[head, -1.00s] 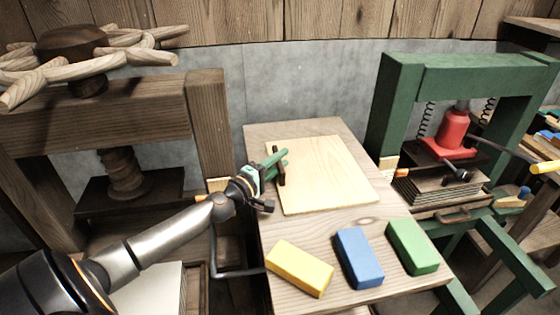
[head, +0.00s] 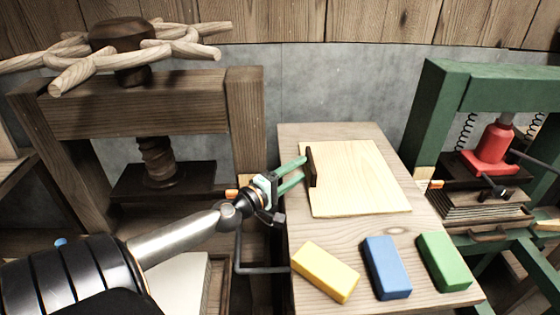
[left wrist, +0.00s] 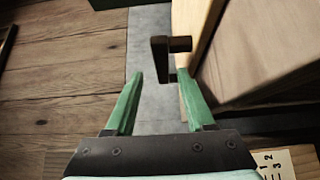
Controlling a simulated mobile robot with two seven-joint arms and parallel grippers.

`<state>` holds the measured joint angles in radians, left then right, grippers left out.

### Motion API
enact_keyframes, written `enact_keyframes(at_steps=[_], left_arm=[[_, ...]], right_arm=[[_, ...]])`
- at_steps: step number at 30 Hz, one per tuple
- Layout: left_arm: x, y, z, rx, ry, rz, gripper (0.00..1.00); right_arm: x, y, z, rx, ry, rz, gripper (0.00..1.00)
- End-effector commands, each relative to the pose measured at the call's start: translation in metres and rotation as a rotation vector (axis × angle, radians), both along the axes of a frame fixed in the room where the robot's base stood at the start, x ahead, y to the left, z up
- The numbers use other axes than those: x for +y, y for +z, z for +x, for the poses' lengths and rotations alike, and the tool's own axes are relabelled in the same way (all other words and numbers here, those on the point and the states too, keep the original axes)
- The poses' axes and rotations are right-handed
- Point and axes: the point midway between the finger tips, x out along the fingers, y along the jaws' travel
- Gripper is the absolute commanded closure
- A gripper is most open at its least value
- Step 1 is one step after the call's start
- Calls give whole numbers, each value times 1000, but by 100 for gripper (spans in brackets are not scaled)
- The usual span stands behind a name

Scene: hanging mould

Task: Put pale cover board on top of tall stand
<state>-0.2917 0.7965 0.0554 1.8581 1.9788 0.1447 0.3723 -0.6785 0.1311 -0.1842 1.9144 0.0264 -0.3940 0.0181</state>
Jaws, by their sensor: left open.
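The pale cover board (head: 365,180) lies flat on a wooden tabletop (head: 318,132). A dark handle (head: 311,165) stands at the board's left edge. My left gripper (head: 304,168) is open, with its green fingers pointing at the handle from the left. In the left wrist view the handle (left wrist: 160,60) sits just ahead of the open fingertips (left wrist: 160,76), between their lines and apparently not gripped. The board's pale edge (left wrist: 190,25) shows beyond it. I cannot tell for sure which thing is the tall stand. My right gripper is not seen.
Yellow (head: 325,271), blue (head: 386,267) and green (head: 444,261) blocks lie along the tabletop's front. A wooden screw press (head: 140,110) stands at left. A green press (head: 432,115) with a red jack (head: 492,150) stands at right.

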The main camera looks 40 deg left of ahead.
Motion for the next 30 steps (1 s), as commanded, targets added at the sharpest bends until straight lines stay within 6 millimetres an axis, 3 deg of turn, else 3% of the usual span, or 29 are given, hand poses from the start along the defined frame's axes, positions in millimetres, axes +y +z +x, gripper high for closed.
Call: enact_keyframes(at_steps=[12,30], left_arm=[[1,-2,-51,0,0,-4,46],[2,0,-58,0,0,-2,46]], right_arm=[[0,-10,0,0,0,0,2],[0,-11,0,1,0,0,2]])
